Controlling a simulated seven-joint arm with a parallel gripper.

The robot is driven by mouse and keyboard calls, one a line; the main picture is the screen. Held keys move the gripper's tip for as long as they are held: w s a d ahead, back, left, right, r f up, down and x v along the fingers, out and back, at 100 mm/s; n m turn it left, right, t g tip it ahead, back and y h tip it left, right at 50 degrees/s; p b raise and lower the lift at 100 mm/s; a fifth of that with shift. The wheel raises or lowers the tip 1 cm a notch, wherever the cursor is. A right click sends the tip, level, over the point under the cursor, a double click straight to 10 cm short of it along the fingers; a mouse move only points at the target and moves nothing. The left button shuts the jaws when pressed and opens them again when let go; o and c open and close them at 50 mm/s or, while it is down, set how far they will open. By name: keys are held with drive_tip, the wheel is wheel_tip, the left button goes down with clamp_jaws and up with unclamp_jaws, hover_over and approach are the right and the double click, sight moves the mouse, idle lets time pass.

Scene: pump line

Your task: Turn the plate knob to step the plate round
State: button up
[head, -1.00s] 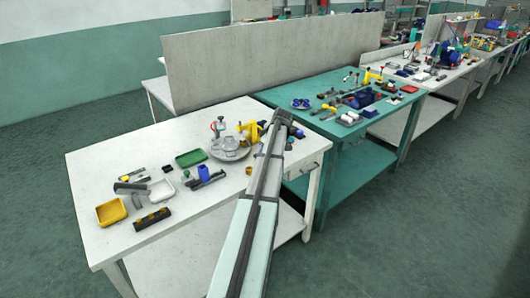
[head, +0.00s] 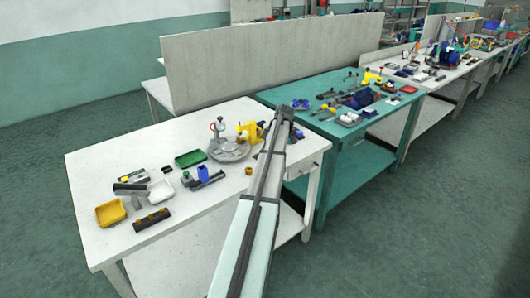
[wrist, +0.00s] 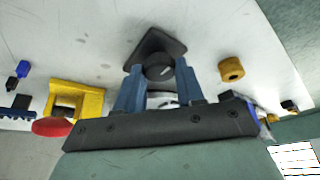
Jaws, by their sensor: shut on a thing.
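In the wrist view a dark round knob (wrist: 158,68) stands on a dark, diamond-turned square base on the pale bench top. My gripper (wrist: 157,86) has its two blue fingers on either side of the knob and is shut on it. In the head view the round grey plate (head: 228,151) lies on the white bench beside a yellow fixture (head: 250,131). The knob and my fingertips are hidden in the head view by my own arm.
The wrist view shows a brass-coloured ring (wrist: 231,68) right of the knob, and a yellow block (wrist: 78,98) with a red round part (wrist: 52,128) to the left. In the head view a green tray (head: 190,158) and yellow tray (head: 110,211) stand on the white bench (head: 95,165).

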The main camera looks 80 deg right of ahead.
drive_tip(key=o, duration=1)
drive_tip(key=v, duration=1.4)
drive_tip(key=shift+w, duration=0.1)
